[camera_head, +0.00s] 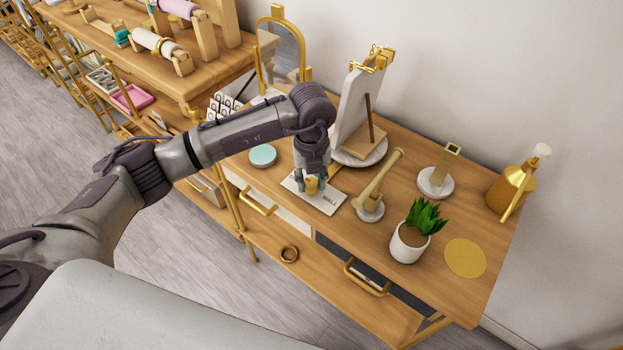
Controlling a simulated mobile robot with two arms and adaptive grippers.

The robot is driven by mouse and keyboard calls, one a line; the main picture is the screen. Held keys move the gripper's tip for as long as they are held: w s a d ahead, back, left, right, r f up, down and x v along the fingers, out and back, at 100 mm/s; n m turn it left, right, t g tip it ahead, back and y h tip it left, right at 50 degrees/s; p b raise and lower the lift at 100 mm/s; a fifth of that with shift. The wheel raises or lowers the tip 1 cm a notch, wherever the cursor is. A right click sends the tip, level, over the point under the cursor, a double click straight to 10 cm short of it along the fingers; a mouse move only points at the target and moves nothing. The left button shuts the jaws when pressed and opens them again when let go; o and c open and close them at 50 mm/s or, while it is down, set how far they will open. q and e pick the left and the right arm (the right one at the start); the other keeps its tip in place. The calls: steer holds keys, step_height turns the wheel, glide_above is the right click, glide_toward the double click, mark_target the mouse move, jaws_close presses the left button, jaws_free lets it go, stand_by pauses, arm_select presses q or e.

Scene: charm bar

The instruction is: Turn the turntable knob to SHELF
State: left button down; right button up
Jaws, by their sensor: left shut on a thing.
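The gold turntable knob (311,185) stands on a white label plate (325,201) on the wooden table. The word WALL is readable at the plate's right end; the rest of its lettering is hidden by my gripper. My left gripper (309,187) points down from above and is shut on the knob. Behind it, a round white turntable (372,156) carries a white display board (352,108) with gold pieces at its top. My right gripper does not show.
Close to the right of the plate stands a gold T-shaped stand (376,182). Further right are a potted plant (408,243), a gold ring stand (436,182) and a gold bottle (511,187). A teal round dish (263,155) lies left. A mirror (281,52) stands behind.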

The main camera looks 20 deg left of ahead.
mark_target(312, 182)
arm_select(q)
steer(key=shift+w, duration=0.1)
steer(key=c, duration=0.8)
jaws_free()
steer(key=shift+o, duration=0.2)
steer(key=shift+r, duration=0.15)
step_height(312, 182, up, 12)
